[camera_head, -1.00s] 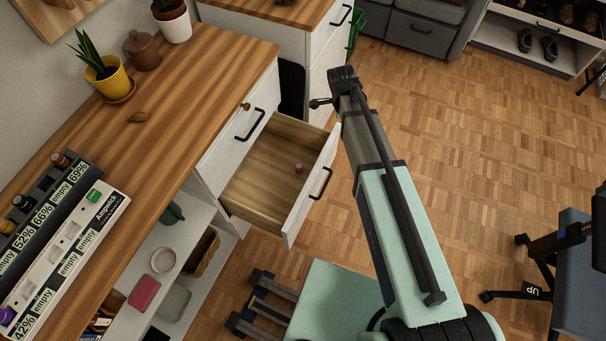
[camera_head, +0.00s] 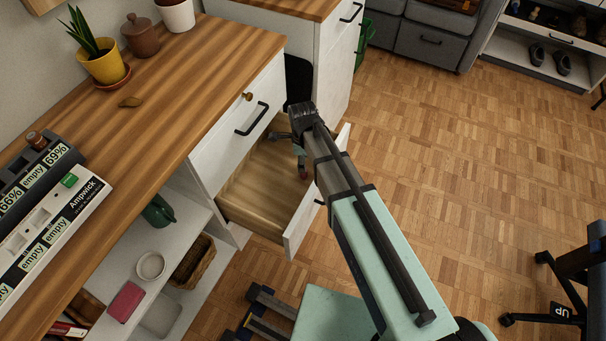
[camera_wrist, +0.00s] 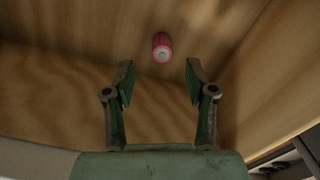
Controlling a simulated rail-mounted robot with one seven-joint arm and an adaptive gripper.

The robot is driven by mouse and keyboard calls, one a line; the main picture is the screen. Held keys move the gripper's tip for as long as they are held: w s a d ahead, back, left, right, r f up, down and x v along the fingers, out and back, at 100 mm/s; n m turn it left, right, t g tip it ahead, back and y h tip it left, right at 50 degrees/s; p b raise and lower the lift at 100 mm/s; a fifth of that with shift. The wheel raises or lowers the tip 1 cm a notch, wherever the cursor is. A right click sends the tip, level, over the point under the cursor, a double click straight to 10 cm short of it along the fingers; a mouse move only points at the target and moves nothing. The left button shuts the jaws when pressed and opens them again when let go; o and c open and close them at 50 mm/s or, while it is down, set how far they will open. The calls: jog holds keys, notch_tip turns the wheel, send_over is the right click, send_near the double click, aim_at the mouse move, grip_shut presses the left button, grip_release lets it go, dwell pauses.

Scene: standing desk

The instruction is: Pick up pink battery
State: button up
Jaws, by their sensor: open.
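The pink battery (camera_wrist: 162,47) lies in the open drawer (camera_head: 252,188), seen in the wrist view with its pale round end facing me. My gripper (camera_wrist: 160,72) is open, and the battery sits just beyond the gap between its two fingertips, apart from both. In the head view my gripper (camera_head: 302,170) reaches down into the drawer near its right side. The battery cannot be made out there behind my gripper and arm.
The drawer's front panel (camera_head: 302,222) stands close to my arm. The wooden desk top (camera_head: 165,110) holds a charger (camera_head: 50,220), a yellow plant pot (camera_head: 107,68) and a brown pot (camera_head: 139,35). A second cabinet (camera_head: 325,55) stands behind.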

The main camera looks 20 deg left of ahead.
jog(key=shift+w+d+f+b, duration=0.1)
jog(key=shift+f+b, duration=0.25)
jog(key=shift+f, duration=1.6)
jog(key=shift+w+d+f+b, duration=0.1)
jog(key=shift+f+b, duration=0.2)
jog(key=shift+f, duration=1.65)
grip_shut()
